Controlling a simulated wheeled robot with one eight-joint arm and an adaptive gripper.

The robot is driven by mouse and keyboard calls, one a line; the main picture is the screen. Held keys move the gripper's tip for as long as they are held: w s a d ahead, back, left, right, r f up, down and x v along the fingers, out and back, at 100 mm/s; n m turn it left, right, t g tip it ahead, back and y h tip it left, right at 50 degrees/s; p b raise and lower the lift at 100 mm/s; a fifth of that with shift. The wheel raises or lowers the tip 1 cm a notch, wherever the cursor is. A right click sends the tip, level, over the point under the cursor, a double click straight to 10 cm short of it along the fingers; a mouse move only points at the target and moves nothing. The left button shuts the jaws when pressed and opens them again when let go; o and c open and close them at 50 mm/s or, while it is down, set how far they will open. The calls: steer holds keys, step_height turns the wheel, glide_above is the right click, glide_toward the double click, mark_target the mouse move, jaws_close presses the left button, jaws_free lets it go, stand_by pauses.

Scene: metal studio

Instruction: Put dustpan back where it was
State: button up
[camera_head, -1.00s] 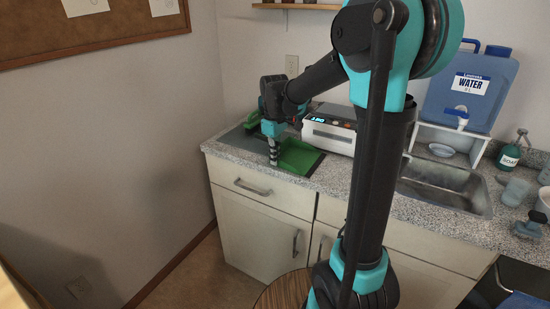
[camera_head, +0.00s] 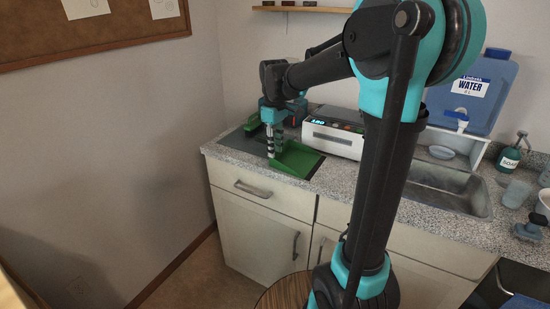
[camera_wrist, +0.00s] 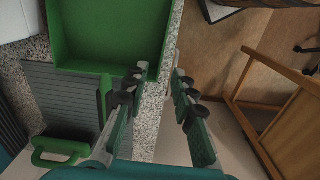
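The green dustpan (camera_head: 299,160) lies on the counter near its front left edge. It also shows at the top left of the wrist view (camera_wrist: 112,35). My gripper (camera_head: 275,153) points down at the dustpan's left side. In the wrist view my gripper (camera_wrist: 158,78) has its two fingers apart with nothing clearly between them. The left finger is close to the dustpan's near corner; I cannot tell whether they touch. The right finger is over the counter's edge. A green handle-like piece (camera_wrist: 58,150) shows at the lower left of the wrist view, partly hidden.
A dark grey ribbed mat (camera_head: 243,142) lies on the counter's left end. A white device (camera_head: 334,133) with a display stands right of the dustpan. The sink (camera_head: 445,189), water container (camera_head: 470,92) and soap bottle (camera_head: 510,157) are further right. Floor lies beyond the counter's front edge.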

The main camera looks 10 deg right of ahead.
step_height(320, 180, up, 7)
stand_by(0.3)
steer(key=shift+s, duration=0.1)
